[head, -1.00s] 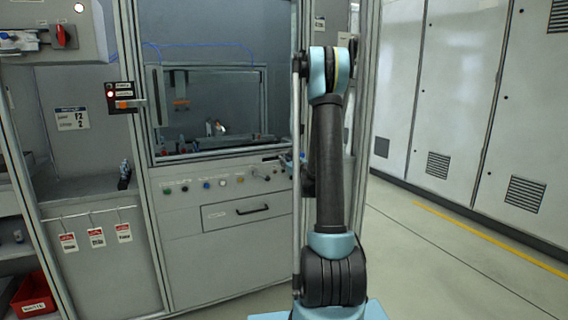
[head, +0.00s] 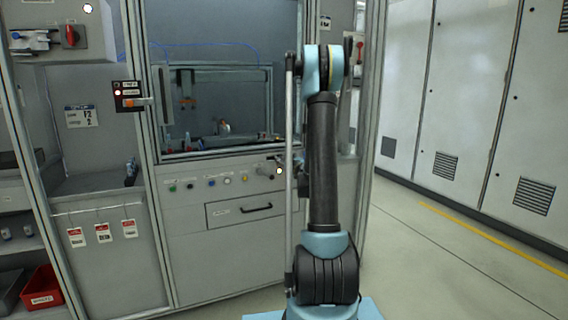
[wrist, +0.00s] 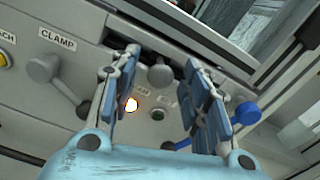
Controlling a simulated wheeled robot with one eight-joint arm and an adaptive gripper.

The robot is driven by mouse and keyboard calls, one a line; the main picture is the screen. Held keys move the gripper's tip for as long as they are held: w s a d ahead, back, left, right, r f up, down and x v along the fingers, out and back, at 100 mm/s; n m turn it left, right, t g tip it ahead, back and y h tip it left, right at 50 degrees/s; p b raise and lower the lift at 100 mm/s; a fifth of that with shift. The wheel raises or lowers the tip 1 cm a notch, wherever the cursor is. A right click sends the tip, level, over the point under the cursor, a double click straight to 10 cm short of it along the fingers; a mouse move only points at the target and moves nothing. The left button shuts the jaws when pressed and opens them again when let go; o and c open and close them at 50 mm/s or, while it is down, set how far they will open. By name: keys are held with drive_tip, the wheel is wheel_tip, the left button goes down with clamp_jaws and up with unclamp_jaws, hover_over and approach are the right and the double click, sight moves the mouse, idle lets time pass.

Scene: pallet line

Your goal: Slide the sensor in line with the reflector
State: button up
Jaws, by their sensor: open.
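My gripper (wrist: 162,62) is open and empty in the wrist view, its two blue-padded fingers apart in front of the grey control panel (wrist: 75,75). A grey round knob (wrist: 159,76) shows between the fingers, with a small bright light (wrist: 131,104) and a dark green button (wrist: 157,114) below it. In the head view my arm hides most of the gripper. A black unit with a red light and an orange part (head: 130,103) is on the cabinet's left post; I cannot tell whether it is the sensor. I cannot make out the reflector.
A blue-handled lever (wrist: 244,113) is right of the gripper. A grey lever (wrist: 42,69) is at left, under a CLAMP label (wrist: 58,40). The cabinet's drawer (head: 240,210) is shut. A red bin (head: 41,287) is at lower left. The floor (head: 440,260) at right is clear.

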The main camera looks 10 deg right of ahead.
drive_tip(key=v, duration=1.2)
drive_tip(key=s+a+f+n+g+y, duration=0.1)
drive_tip(key=s+a+n+g, duration=0.4)
drive_tip(key=s+a+n, duration=0.3)
drive_tip(key=s+a+f+n+g+y, duration=0.1)
drive_tip(key=s+a+n+g, duration=0.4)
drive_tip(key=s+n, duration=0.55)
drive_tip(key=s+d+f+n+g+h, duration=0.1)
drive_tip(key=s+n, duration=0.3)
drive_tip(key=s, duration=0.4)
drive_tip(key=s+d+f+n+g+h, duration=0.2)
drive_tip(key=s+d+f+n+h, duration=0.1)
drive_tip(key=s, duration=0.5)
drive_tip(key=s+d+f+n+g+h, duration=0.2)
drive_tip(key=s+d+f+n, duration=0.1)
drive_tip(key=s, duration=0.6)
drive_tip(key=shift+f+n, duration=0.55)
drive_tip(key=shift+n, duration=0.5)
